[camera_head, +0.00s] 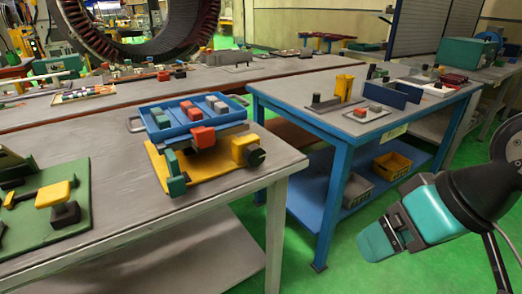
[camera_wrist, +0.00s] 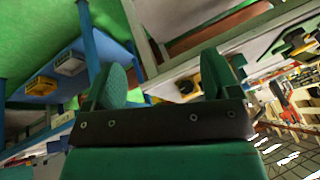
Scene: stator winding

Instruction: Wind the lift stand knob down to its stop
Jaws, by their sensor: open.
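The lift stand has a yellow base (camera_head: 205,182) on the near grey table in the head view. A blue tray (camera_head: 168,130) with red, grey and green blocks sits on top of it. The dark round knob (camera_head: 256,157) sticks out from a yellow block on the stand's right side. My gripper (camera_head: 378,242) is off to the right of the stand, past the table edge and apart from the knob. In the wrist view its two green fingers (camera_wrist: 165,78) are spread with nothing held. A dark round part, seemingly the knob (camera_wrist: 186,86), shows small between them beside yellow.
A green fixture board (camera_head: 70,205) lies left on the near table (camera_head: 120,245). A blue-framed table (camera_head: 300,95) with trays and small parts stands behind; its lower shelf holds a yellow bin (camera_head: 391,165). Green floor is open between the near table and my gripper.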

